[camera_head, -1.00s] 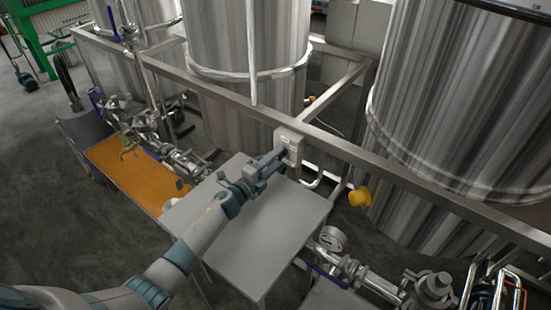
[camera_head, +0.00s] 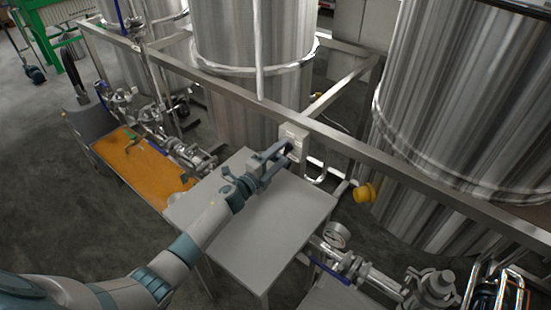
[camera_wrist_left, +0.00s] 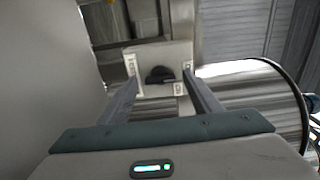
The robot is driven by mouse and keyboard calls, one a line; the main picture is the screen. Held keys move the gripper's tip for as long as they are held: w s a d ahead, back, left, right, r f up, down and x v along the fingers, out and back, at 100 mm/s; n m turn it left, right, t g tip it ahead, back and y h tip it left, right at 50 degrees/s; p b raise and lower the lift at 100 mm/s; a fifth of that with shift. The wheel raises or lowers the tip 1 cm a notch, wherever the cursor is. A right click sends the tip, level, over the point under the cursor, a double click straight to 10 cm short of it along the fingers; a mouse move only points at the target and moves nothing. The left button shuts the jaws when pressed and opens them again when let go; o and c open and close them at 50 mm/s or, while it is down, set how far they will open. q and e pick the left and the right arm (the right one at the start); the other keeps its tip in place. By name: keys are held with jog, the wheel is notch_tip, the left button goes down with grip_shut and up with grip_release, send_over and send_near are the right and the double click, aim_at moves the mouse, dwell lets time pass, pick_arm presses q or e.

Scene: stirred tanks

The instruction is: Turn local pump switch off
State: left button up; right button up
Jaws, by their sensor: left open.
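The local pump switch is a pale box (camera_head: 293,137) fixed to the metal frame rail, just beyond the far edge of a grey table. In the left wrist view its face (camera_wrist_left: 150,58) shows a dark rotary knob (camera_wrist_left: 159,75). My left gripper (camera_head: 284,150) reaches in over the table with its fingertips at the box. In the left wrist view the open fingers (camera_wrist_left: 160,85) stand on either side of the knob, apart from it. In the head view the gripper partly hides the box's lower face. My right gripper is in neither view.
The grey table (camera_head: 265,235) lies under my left arm. Large steel tanks (camera_head: 250,40) stand behind the frame rail (camera_head: 350,145). An orange tray (camera_head: 140,165) with pipework is at left. A gauge (camera_head: 336,235), valves and a yellow part (camera_head: 364,193) are at right.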

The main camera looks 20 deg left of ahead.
pick_arm(q)
jog(key=shift+s, duration=0.1)
jog(key=shift+s+a+f, duration=0.1)
jog(key=shift+s+a, duration=0.15)
jog(key=shift+s, duration=0.25)
jog(key=b+v, duration=0.3)
jog(key=v, duration=1.2)
jog(key=shift+b, duration=0.35)
jog(key=shift+s+a, duration=0.2)
jog(key=shift+s, duration=0.35)
